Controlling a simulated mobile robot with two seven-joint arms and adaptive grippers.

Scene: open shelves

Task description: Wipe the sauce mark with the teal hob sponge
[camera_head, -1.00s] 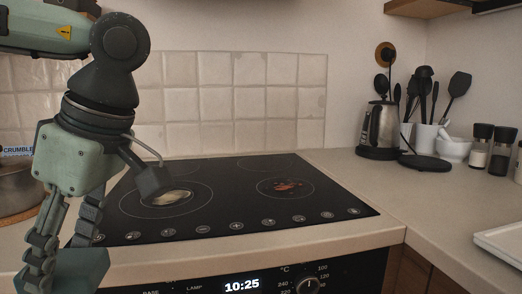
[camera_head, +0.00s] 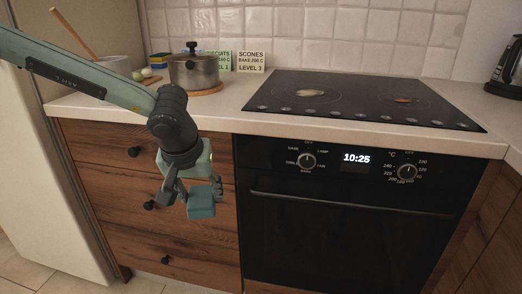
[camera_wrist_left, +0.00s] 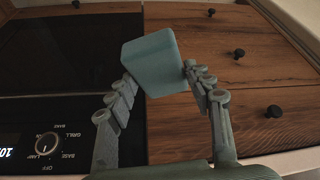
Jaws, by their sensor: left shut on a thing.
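My left gripper (camera_head: 194,190) is shut on the teal sponge (camera_head: 202,205), a small block held between its fingertips. It is in front of the wooden drawers, lower in the picture than the worktop and left of the oven. In the left wrist view the sponge (camera_wrist_left: 153,62) sits between both fingers. The black hob (camera_head: 350,103) carries two marks: a reddish-brown sauce mark (camera_head: 402,99) on the right and a pale yellowish mark (camera_head: 305,93) on the left. The gripper and sponge are apart from both. My right gripper is not in view.
A lidded steel pot (camera_head: 194,72) stands on a wooden board left of the hob, with recipe cards (camera_head: 250,61) behind. A white bowl (camera_head: 115,65) and small sponges (camera_head: 147,75) are further left. The oven (camera_head: 350,210) is below the hob; a kettle (camera_head: 508,70) is at right.

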